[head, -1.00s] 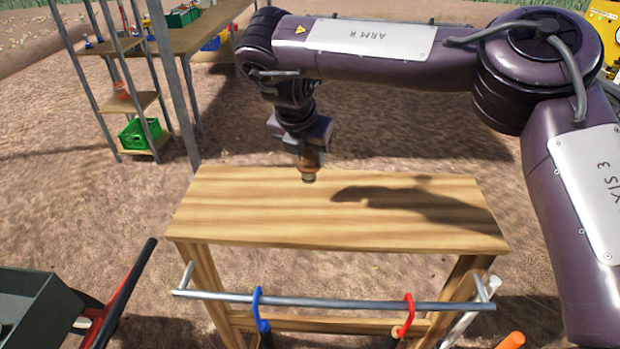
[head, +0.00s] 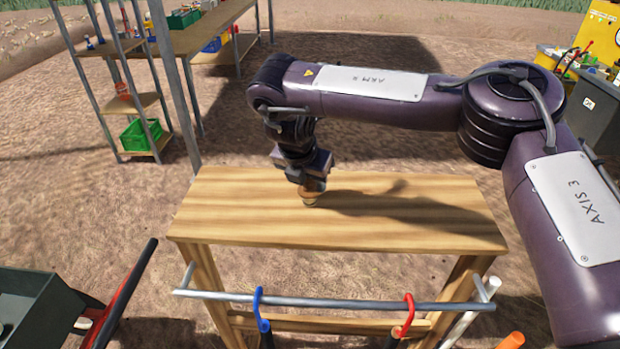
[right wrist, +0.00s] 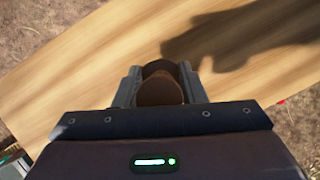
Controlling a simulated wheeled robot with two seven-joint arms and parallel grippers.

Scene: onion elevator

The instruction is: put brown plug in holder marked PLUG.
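The brown plug (head: 313,190) is in my right gripper (head: 310,181), upright at the wooden bench top. Its lower end is at or just above the surface; I cannot tell whether it touches. In the right wrist view the plug (right wrist: 160,90) sits between the two grey fingers of the right gripper (right wrist: 160,85), which are closed against its sides. I cannot make out a holder marked PLUG in these views. My left gripper is not in view.
The wooden bench (head: 240,220) top is otherwise bare, apart from the arm's shadow. A metal rail (head: 350,302) with a blue hook (head: 259,310) and a red hook (head: 406,313) runs along its front. A shelf with a green crate (head: 140,134) stands back left.

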